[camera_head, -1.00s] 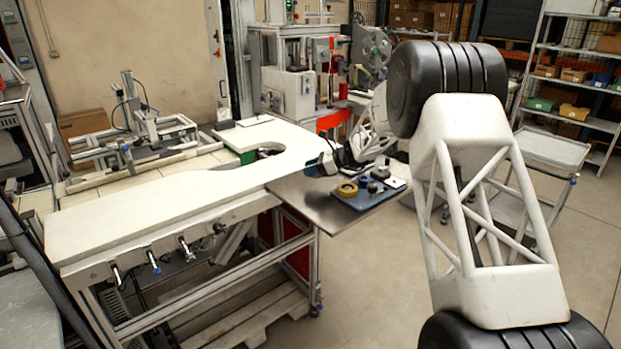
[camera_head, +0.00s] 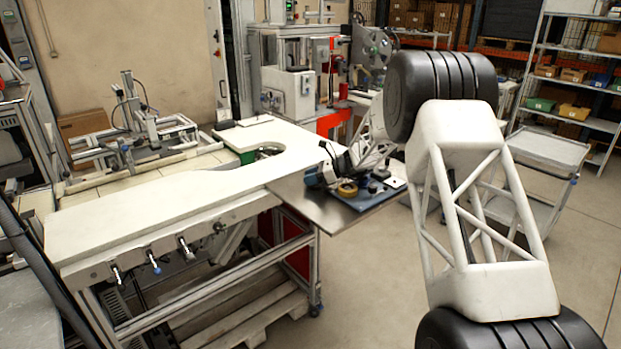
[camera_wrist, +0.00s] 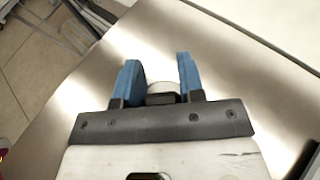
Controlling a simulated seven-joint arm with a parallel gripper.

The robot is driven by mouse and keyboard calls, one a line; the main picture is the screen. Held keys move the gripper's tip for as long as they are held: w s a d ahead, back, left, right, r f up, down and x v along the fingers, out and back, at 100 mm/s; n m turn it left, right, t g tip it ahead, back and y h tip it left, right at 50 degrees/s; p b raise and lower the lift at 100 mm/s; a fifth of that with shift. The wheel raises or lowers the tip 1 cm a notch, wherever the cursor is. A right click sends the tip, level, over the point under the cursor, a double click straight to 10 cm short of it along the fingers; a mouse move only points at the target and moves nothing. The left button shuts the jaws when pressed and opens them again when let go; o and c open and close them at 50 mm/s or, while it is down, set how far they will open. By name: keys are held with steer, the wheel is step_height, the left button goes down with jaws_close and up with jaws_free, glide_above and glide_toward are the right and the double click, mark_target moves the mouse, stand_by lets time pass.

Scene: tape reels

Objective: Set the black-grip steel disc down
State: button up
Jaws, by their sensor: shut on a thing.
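My gripper (camera_head: 313,179) is low over the steel side table (camera_head: 338,221), just left of the blue mat. In the wrist view its two blue fingers (camera_wrist: 160,72) are shut on the black-grip steel disc (camera_wrist: 161,87). A pale steel rim and a dark part of the disc show between the fingers. The fingers hide much of it, and I cannot tell whether it touches the table. In the head view I cannot make out the disc.
The blue mat (camera_head: 366,203) holds a yellow tape roll (camera_head: 347,189) and several small dark and metal parts. A cream worktop (camera_head: 150,205) adjoins the steel table on the left. Bare steel surrounds the gripper in the wrist view.

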steer(key=shift+f, duration=0.1)
steer(key=o, duration=1)
steer(key=v, duration=1.2)
steer(key=shift+s+r, duration=0.1)
steer(key=shift+r, duration=0.1)
